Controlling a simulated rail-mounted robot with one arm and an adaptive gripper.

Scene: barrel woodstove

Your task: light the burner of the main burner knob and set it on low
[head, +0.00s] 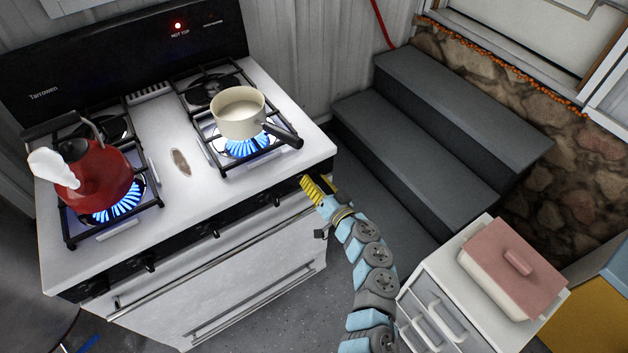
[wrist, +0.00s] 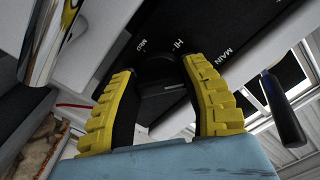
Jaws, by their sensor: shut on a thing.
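The main burner knob (wrist: 158,66) is black and round on the stove's dark front panel. White words "MAIN", "HI" and "MED" stand near it. My gripper (wrist: 160,85) has its yellow, dark-padded fingers shut on both sides of this knob; the fingers hide part of it. In the head view my gripper (head: 316,190) is at the right end of the panel, and the knob is hidden behind it. The front right burner (head: 243,147) is lit with a blue flame under a cream saucepan (head: 239,112). Which way the knob points cannot be told.
A red kettle (head: 100,180) steams over another lit burner at left. The saucepan's dark handle (head: 284,136) juts over the stove's right front. A chrome oven handle (head: 200,268) runs below the panel. Grey steps (head: 440,120) and a white drawer unit (head: 440,285) stand at right.

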